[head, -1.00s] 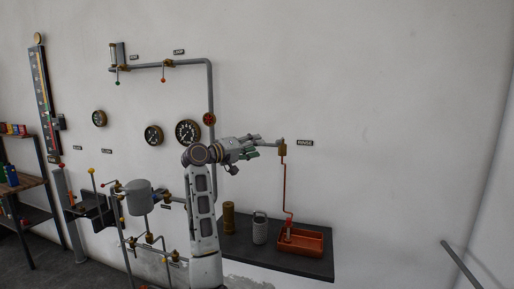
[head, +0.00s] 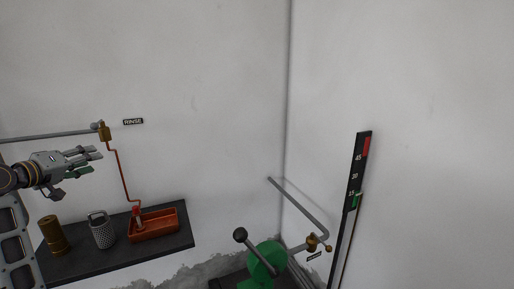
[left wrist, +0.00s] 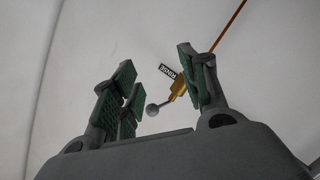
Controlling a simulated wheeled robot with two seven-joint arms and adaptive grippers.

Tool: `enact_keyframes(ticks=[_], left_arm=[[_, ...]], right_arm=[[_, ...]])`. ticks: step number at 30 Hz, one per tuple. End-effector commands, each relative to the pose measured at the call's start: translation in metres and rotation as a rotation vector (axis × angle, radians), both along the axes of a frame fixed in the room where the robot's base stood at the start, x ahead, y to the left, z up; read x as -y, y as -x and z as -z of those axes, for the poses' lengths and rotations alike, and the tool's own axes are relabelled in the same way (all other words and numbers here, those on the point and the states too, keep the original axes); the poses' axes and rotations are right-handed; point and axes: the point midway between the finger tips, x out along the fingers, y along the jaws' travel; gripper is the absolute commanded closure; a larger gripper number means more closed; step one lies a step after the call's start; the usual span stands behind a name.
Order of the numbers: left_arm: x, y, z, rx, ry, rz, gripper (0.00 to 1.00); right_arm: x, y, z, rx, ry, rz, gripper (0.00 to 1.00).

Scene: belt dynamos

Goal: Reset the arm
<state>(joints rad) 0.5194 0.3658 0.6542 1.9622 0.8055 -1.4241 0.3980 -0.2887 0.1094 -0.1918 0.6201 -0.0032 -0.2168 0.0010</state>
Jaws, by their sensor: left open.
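My left gripper (head: 82,162) is at the left of the head view, raised above the dark shelf and a little below the brass rinse valve (head: 104,132). Its fingers are apart and nothing is between them. In the left wrist view the open green-padded fingers (left wrist: 155,95) show, with the brass valve (left wrist: 178,88) and its ball knob (left wrist: 152,110) beyond them, near the wall. My left arm stands upright at the left edge of the head view. My right gripper is not in view.
The dark shelf (head: 90,270) holds a brass cylinder (head: 53,235), a perforated metal canister (head: 101,230) and an orange-red tray (head: 165,224). A red pipe (head: 121,170) drops to the tray. At lower right are a green round machine (head: 266,258), a ball-ended lever (head: 240,235) and a scale (head: 357,175).

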Motion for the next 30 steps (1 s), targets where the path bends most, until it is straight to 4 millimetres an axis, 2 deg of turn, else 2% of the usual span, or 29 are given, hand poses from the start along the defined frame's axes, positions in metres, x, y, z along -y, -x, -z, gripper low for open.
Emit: enact_keyframes(ticks=[1, 3, 14, 23, 30], left_arm=[[0.011, -0.003, 0.018, -0.038, -0.028, 0.007, 0.56], [0.023, -0.005, 0.041, -0.086, -0.068, 0.015, 0.56], [0.087, 0.001, 0.152, -0.311, -0.265, 0.081, 0.56], [0.139, 0.029, 0.238, -0.472, -0.412, 0.161, 0.56], [0.18, 0.063, 0.298, -0.585, -0.517, 0.239, 0.56]], right_arm=[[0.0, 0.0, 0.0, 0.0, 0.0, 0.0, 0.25], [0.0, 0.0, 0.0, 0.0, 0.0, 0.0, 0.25], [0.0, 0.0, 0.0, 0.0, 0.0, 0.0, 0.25], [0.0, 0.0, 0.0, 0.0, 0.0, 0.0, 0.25], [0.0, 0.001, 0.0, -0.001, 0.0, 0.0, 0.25]])
